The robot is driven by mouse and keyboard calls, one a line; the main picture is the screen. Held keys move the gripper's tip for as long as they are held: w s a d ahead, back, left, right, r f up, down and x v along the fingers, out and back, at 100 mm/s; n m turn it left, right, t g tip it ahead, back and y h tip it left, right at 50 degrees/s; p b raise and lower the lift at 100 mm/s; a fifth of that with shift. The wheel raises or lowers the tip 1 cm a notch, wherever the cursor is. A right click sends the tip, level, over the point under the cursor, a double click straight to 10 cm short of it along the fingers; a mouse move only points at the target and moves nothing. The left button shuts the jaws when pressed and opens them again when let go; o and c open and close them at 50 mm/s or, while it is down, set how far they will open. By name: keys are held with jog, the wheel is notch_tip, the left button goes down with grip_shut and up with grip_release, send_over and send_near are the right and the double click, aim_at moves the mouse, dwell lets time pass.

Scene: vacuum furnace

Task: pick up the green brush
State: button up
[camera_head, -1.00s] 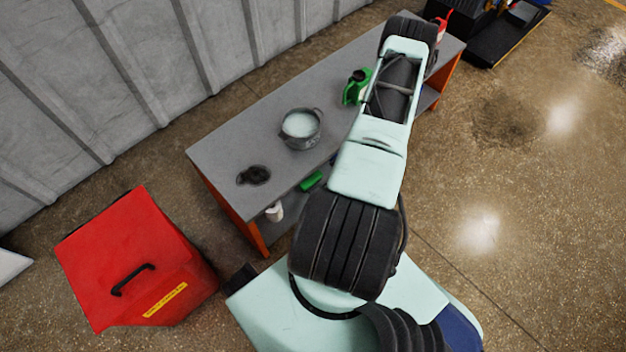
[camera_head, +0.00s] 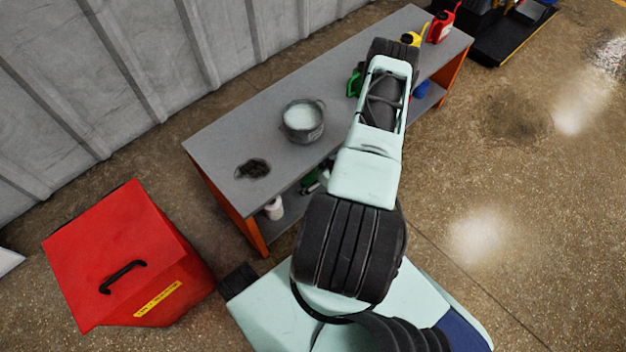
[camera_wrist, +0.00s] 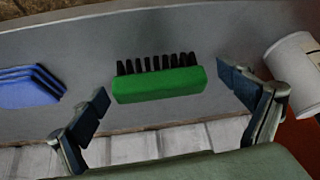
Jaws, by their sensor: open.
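The green brush (camera_wrist: 158,86) lies on a grey shelf in the wrist view, its black bristles pointing toward the top of the picture. My gripper (camera_wrist: 170,95) is open, with one finger on each side of the brush. Both fingers look apart from it, and nothing is held. In the head view a small green piece (camera_head: 312,180) shows on the lower shelf of the workbench, partly hidden by the bench top and my arm. My gripper is hidden in the head view.
A white cylindrical container (camera_wrist: 294,70) stands right of the brush, close to the right finger. Folded blue cloth-like things (camera_wrist: 28,87) lie to the left. The workbench top (camera_head: 225,135) overhangs the shelf and carries a metal bucket (camera_head: 303,122). A red box (camera_head: 130,250) stands on the floor.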

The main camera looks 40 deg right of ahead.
aim_at(313, 172)
jog(key=c, duration=1.3)
jog(key=shift+o, duration=0.2)
jog(key=shift+r, duration=0.2)
jog(key=shift+r, duration=0.2)
notch_tip(313, 172, up, 3)
jog(key=shift+p, duration=1.1)
jog(key=s+d+p, duration=0.1)
jog(key=s+d, duration=0.1)
jog(key=s, duration=0.6)
jog(key=s+d+p, duration=0.1)
jog(key=s+d, duration=0.2)
jog(key=s, duration=0.6)
jog(key=shift+s+p, duration=0.2)
jog(key=shift+p, duration=0.2)
jog(key=shift+f, duration=0.1)
